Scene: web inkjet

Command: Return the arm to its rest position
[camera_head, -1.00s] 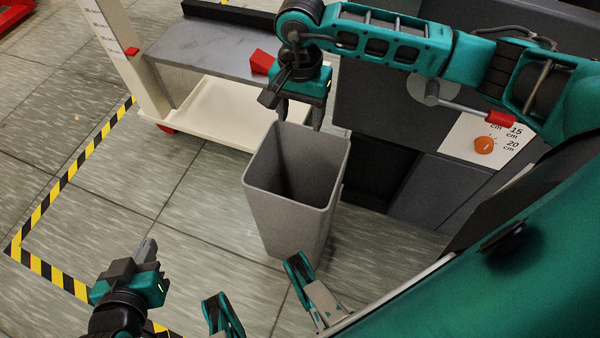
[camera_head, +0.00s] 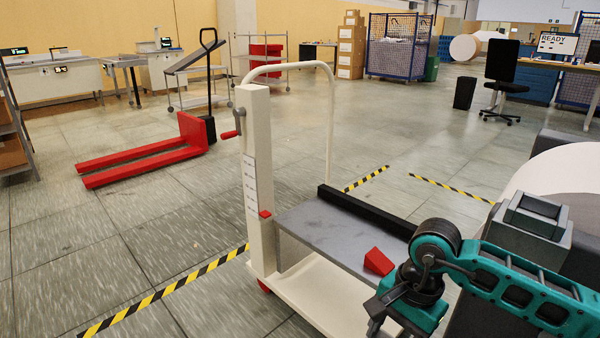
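My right arm (camera_head: 525,298) comes in from the right at the lower right of the head view. It is teal with a black wrist joint. My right gripper (camera_head: 402,314) hangs over the near right side of the trolley's grey platform, close to a red wedge (camera_head: 378,262). Its fingers are mostly cut off by the bottom edge, so I cannot see whether it is open. My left arm and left gripper are out of view.
A cream lift trolley (camera_head: 259,180) with a grey platform (camera_head: 315,235) stands left of my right arm. A red pallet truck (camera_head: 140,160) is farther left. Yellow-black tape (camera_head: 165,291) marks the floor. Open floor (camera_head: 95,240) lies at left. A dark chair (camera_head: 502,75) stands far right.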

